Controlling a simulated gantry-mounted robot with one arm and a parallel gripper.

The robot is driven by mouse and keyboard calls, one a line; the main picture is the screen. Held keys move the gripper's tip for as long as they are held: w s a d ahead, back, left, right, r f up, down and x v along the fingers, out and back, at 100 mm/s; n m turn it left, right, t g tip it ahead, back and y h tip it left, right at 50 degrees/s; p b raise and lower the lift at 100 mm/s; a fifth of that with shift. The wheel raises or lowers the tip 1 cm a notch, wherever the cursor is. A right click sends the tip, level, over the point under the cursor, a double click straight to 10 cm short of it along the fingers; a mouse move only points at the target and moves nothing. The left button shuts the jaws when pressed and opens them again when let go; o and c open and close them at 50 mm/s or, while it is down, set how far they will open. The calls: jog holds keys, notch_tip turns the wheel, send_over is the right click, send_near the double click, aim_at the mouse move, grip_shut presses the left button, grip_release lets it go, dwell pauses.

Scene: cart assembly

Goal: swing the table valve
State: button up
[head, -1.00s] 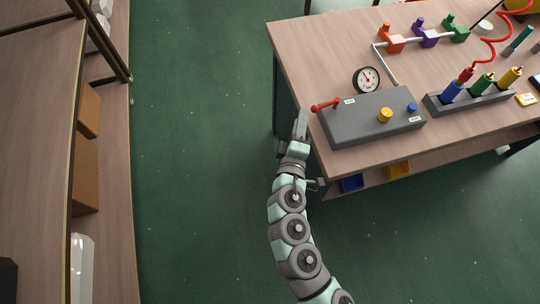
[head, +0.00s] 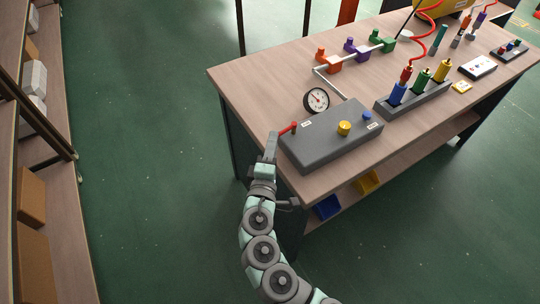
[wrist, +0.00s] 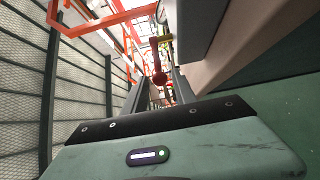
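A grey control box (head: 325,150) sits at the near left corner of the wooden table (head: 240,82). A red lever (head: 287,129) with a ball end sticks out from its left end. Orange (head: 328,62), purple (head: 356,48) and green (head: 382,42) valves stand on a pipe farther back. My gripper (head: 271,146) is at the table's left edge, beside the lever's ball end. In the wrist view, my gripper's (wrist: 161,92) fingers are apart, with the red ball (wrist: 159,78) showing between or just beyond them; I cannot tell if they touch it.
A yellow knob (head: 344,128) and blue button (head: 367,116) are on the box. A gauge (head: 316,100) stands behind it. A grey holder (head: 414,100) with coloured cylinders is to the right. Shelving (head: 68,225) stands left; the green floor between is clear.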

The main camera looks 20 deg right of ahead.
jog(key=shift+w+d, duration=0.2)
jog(key=shift+w, duration=0.2)
jog(key=shift+c, duration=0.2)
jog(key=shift+s, duration=0.1)
grip_shut()
jog(key=shift+s+d+p, duration=0.2)
jog(key=shift+s+d, duration=0.1)
jog(key=shift+s, duration=0.2)
jog(key=shift+s+d+p, duration=0.2)
jog(key=shift+s+d, duration=0.05)
jog(key=shift+s, duration=0.2)
